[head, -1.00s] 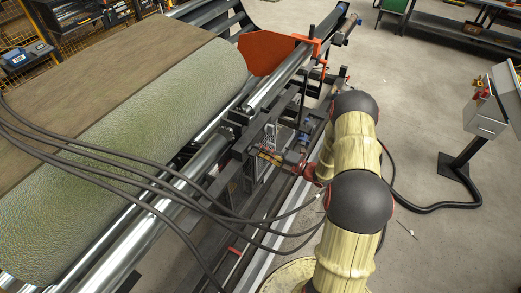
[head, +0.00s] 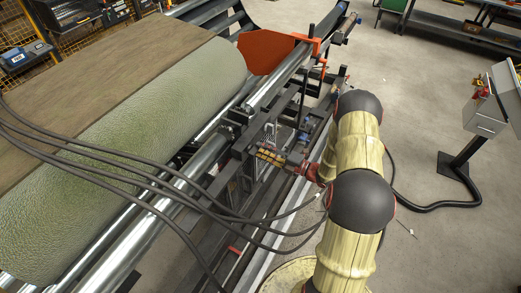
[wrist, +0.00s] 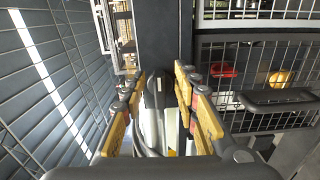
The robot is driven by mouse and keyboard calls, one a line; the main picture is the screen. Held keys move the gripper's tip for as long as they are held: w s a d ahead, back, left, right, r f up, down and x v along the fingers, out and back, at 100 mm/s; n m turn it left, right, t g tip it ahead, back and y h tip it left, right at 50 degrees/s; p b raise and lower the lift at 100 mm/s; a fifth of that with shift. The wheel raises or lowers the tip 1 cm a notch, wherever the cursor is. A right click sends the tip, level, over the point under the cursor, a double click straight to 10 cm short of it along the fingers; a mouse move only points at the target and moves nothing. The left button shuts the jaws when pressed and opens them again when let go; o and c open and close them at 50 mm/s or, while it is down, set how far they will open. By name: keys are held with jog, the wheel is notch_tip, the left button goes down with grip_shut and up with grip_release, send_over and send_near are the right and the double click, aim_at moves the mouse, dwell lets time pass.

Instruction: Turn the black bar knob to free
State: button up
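A black bar knob (wrist: 157,92) with a small pale mark shows in the middle of the wrist view, on or in front of a dark upright post (wrist: 165,35). My gripper (wrist: 158,80) has its two yellow-orange fingers spread, one on each side of the knob. Gaps show beside the knob; the fingers do not look closed on it. In the head view, my gripper (head: 262,154) is at the side of the turf machine's frame, and the knob cannot be made out there.
Wire-mesh baskets (wrist: 255,55) holding red and yellow items stand close on the right in the wrist view. A slatted grey surface (wrist: 45,80) lies left. Black hoses (head: 150,180) cross the turf roll (head: 130,150). A control stand (head: 485,115) stands on open floor at right.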

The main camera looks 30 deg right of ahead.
jog(key=v, duration=1.1)
